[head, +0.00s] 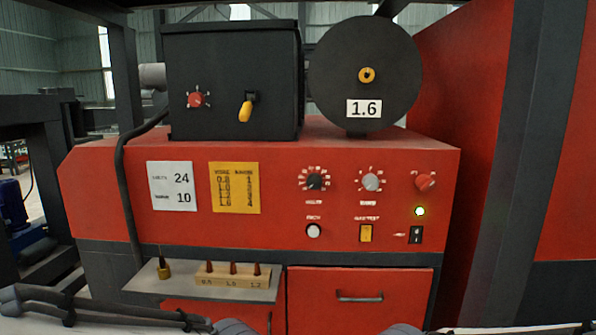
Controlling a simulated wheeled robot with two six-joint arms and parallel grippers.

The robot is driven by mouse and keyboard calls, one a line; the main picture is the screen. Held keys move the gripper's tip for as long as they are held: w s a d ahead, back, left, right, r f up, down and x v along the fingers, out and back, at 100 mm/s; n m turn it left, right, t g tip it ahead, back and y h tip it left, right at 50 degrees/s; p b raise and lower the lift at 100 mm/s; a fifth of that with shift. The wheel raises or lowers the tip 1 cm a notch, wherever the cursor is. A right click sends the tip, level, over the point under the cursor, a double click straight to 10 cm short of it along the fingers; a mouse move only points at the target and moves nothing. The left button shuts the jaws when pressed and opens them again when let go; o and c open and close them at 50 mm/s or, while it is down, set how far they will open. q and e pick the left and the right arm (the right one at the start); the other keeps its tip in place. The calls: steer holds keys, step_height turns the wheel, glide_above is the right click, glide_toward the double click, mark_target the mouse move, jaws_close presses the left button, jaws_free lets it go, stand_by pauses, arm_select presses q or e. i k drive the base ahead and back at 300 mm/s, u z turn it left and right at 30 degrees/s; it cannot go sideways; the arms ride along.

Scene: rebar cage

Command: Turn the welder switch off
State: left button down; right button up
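The red welder (262,225) stands straight ahead in the head view. At the right end of its front panel is a small black-and-white switch (415,235) with a small label to its left. A red rotary knob (425,182) sits above the lamp. The switch's exact position is too small to tell. Neither gripper shows in the view; only grey rounded parts, perhaps of my arms, show at the bottom edge. Nothing touches the switch.
Other controls include a black dial (315,182), a grey dial (371,182), a white button (313,231) and a yellow switch (366,233). A shelf (150,283) with a tip block (231,276) juts out at lower left. A dark post (505,180) stands to the right.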

mark_target(425, 184)
steer(key=k, duration=0.6)
steer(key=u, duration=0.5)
steer(key=i, duration=1.6)
steer(key=z, duration=2.2)
steer(key=k, duration=0.35)
steer(key=z, duration=0.05)
